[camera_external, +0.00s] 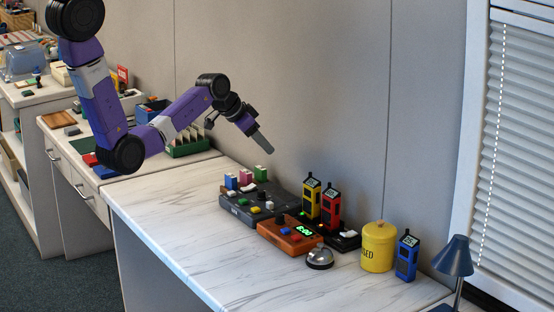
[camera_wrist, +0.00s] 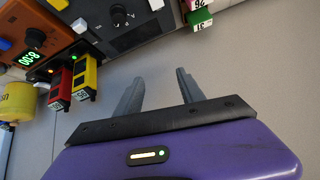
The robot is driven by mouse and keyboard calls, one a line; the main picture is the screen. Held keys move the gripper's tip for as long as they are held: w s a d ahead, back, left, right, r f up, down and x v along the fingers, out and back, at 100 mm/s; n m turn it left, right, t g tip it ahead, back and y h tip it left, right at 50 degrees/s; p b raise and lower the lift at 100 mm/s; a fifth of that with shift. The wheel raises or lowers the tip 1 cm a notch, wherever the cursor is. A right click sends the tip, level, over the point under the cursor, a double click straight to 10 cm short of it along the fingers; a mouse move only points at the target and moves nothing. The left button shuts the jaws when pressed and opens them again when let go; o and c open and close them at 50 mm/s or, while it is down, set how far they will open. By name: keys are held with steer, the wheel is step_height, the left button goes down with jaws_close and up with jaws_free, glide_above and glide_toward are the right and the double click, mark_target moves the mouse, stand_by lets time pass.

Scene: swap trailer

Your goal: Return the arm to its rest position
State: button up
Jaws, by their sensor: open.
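My purple and black arm reaches in from the upper left in the external view. My gripper (camera_external: 266,146) hangs in the air above the back of the marble-topped counter (camera_external: 165,218), near the wall. In the wrist view my gripper (camera_wrist: 158,82) shows two grey fingers apart with nothing between them. The fingers point toward a dark control box (camera_wrist: 125,25), with a gap of bare wall or counter around them. No object is held.

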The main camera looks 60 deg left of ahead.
steer(key=s+d+r+t+b, duration=0.2)
steer(key=s+d, duration=0.1)
steer(key=s, duration=1.1)
steer(key=s+d+r+n+t+b, duration=0.1)
steer(key=s+d+r+t+b, duration=0.1)
steer(key=s, duration=1.2)
steer(key=s+d+r+n+t+b, duration=0.1)
steer(key=s+d, duration=0.4)
steer(key=s, duration=0.9)
steer(key=shift+r+t+b, duration=0.7)
steer(key=shift+t+b, duration=0.05)
steer(key=shift+t, duration=0.25)
